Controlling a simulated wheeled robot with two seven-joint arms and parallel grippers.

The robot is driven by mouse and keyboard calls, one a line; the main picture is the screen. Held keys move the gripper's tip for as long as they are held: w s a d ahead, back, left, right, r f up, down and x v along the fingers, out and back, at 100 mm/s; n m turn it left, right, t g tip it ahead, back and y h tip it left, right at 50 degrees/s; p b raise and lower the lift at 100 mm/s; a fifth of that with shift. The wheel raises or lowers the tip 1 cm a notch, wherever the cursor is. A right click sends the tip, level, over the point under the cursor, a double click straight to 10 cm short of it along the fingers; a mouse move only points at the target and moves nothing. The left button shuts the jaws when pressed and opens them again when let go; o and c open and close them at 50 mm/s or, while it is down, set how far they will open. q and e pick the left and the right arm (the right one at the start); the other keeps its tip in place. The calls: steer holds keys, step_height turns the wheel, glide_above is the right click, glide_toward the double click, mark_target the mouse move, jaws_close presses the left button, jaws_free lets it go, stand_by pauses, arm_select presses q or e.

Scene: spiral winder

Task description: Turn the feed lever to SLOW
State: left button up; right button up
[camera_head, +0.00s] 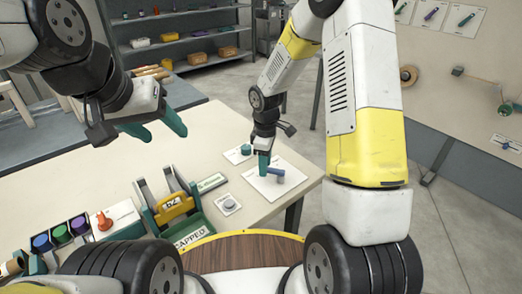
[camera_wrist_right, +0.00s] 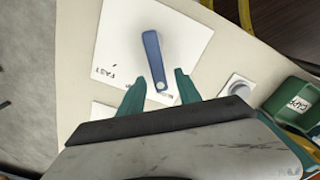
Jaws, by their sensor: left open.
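The feed lever (camera_head: 278,173) is a blue bar on a white plate (camera_head: 262,187) at the table's right end. In the right wrist view the lever (camera_wrist_right: 152,58) crosses the plate (camera_wrist_right: 188,45), its lower end between my right fingertips. FAST reads upside down left of the lever; a second label near its lower end is mostly hidden. My right gripper (camera_head: 264,163) is low over the plate; its teal fingers (camera_wrist_right: 160,82) are apart, one on each side of the lever. I cannot tell whether they touch it. My left gripper (camera_head: 158,127) is open and empty above the table's far edge.
A round grey button (camera_head: 230,205) and a teal knob (camera_head: 245,150) sit near the lever plate. A green holder with a yellow part (camera_head: 175,208) and several coloured spools (camera_head: 60,234) stand to the left. The table's middle (camera_head: 190,150) is clear.

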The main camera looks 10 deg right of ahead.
steer(key=shift+r, duration=0.1)
step_height(320, 180, up, 8)
steer(key=shift+f, duration=0.2)
stand_by(0.3)
